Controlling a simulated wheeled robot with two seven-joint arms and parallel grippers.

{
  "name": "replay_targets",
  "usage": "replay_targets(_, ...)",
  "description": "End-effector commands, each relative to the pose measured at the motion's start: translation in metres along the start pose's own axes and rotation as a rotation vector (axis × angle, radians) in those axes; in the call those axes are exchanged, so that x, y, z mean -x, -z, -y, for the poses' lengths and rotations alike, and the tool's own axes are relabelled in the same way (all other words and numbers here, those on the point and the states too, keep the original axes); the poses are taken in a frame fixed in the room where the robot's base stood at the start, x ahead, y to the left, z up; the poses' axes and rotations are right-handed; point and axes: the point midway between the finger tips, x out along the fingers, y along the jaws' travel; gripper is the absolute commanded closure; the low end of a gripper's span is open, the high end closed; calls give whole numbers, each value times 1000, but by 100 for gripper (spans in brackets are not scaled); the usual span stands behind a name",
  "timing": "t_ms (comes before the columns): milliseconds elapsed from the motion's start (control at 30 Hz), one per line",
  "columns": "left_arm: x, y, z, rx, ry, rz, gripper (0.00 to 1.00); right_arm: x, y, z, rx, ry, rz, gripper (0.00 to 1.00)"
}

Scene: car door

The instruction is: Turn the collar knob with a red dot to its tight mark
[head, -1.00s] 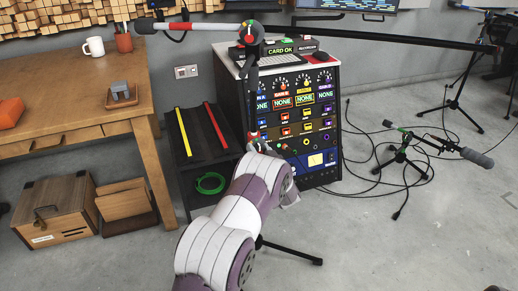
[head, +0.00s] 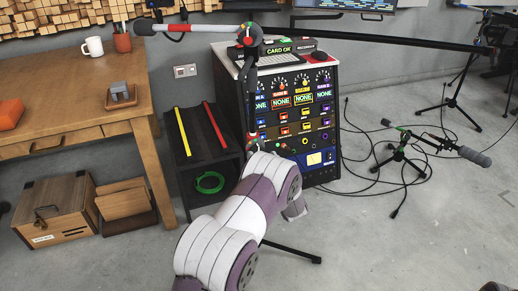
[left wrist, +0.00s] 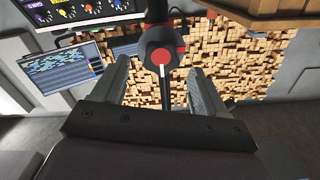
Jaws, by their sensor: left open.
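In the left wrist view, a dark round knob (left wrist: 160,58) with red on its face and a white pointer line sits on a dark pole. It appears between the two fingertips of my left gripper (left wrist: 158,68), which is open. I see no contact between fingers and knob, and the depth gap is hard to judge. In the head view, the upright mic stand has an upper knob (head: 249,35) with coloured marks at the boom joint, and a lower collar (head: 253,138) with red on it. My left arm hides the gripper there. The tight mark cannot be made out.
A rack of audio gear (head: 322,172) stands behind the pole. A long boom (head: 390,42) crosses above it. A low black shelf (head: 187,140) and a wooden desk (head: 100,95) are on the left. A small mic stand (head: 402,152) and cables lie right on open floor.

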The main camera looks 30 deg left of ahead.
Motion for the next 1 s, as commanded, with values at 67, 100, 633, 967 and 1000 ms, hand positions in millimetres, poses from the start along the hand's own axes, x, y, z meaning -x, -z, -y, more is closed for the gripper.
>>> replay_targets(67,23,5,0,-2,-5,0,27,10,1,0,0,0,0,57)
replay_targets(100,33,4,0,-2,-4,0,27,12,2,0,0,0,0,57)
replay_targets(633,80,1,0,2,1,-2,27,18,2,0,0,0,0,57)
replay_targets(967,80,-14,-12,46,-56,69,27,18,2,0,0,0,0,57)
replay_targets(1000,86,-31,-23,54,-123,142,27,18,2,0,0,0,0,57)
